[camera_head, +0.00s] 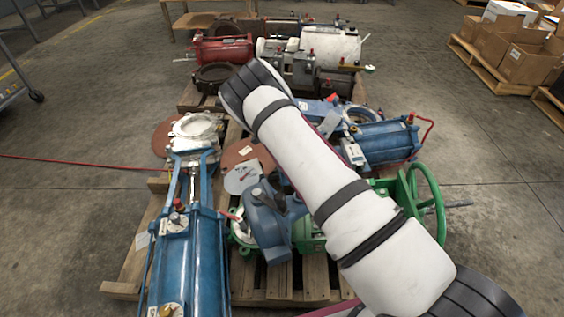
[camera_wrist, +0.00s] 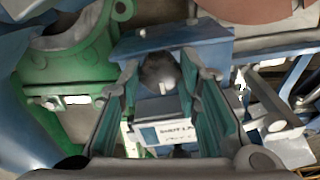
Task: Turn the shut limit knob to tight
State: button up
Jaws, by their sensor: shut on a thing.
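In the wrist view, my gripper (camera_wrist: 161,80) has its two teal-padded fingers on either side of a grey rounded knob (camera_wrist: 159,70), and it is shut on it. The knob sits against a blue housing (camera_wrist: 180,40). A white label (camera_wrist: 165,132) below it, between the fingers, reads "SHUT L…", with the rest too small or hidden. I cannot make out the knob's pointer or a tight mark. In the head view, my white-sleeved arm crosses the pallet and hides the knob and most of my gripper.
A green valve body (camera_wrist: 75,65) lies left of the fingers, and blue and grey brackets (camera_wrist: 265,105) stand close on the right. In the head view, a blue cylinder valve (camera_head: 187,262), a green handwheel (camera_head: 428,200) and a red cylinder (camera_head: 222,50) crowd the pallets.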

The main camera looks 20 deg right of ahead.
dwell(0.4)
jog(key=o, duration=1.1)
jog(key=shift+o, duration=0.2)
notch_tip(320, 180, up, 12)
jog(key=a, duration=0.2)
jog(key=shift+w, duration=0.15)
